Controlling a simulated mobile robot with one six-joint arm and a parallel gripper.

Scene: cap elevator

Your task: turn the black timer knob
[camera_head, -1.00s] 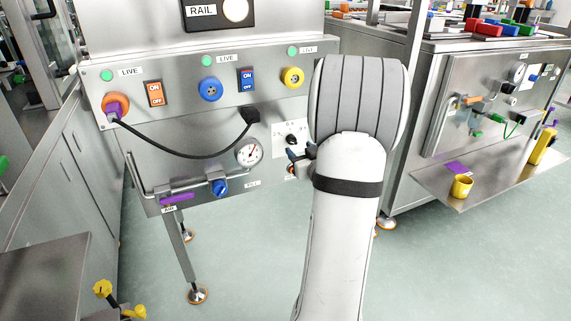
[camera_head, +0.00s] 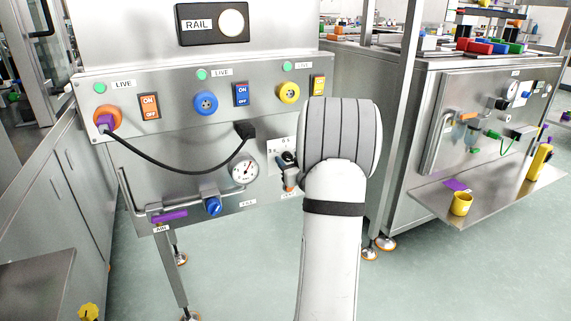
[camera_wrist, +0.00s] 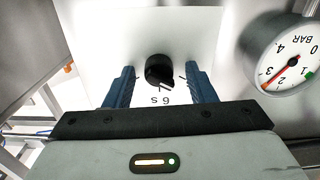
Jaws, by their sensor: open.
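The black timer knob (camera_wrist: 159,71) sits on a white plate (camera_wrist: 125,30) in the wrist view, with a pale pointer mark and the marking "6 s" below it. My gripper (camera_wrist: 160,72) is open, with one blue finger on each side of the knob and a visible gap on both sides. I cannot tell how far the fingertips are from the plate. In the head view my gripper (camera_head: 287,170) is at the white plate (camera_head: 278,150), and the knob is largely hidden by the fingers and my arm.
A pressure gauge (camera_head: 244,170) is left of the plate; it also shows in the wrist view (camera_wrist: 290,62). A black cable (camera_head: 185,173) hangs across the panel. A blue valve knob (camera_head: 212,206) and purple handle (camera_head: 170,217) are lower left. Another bench stands right.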

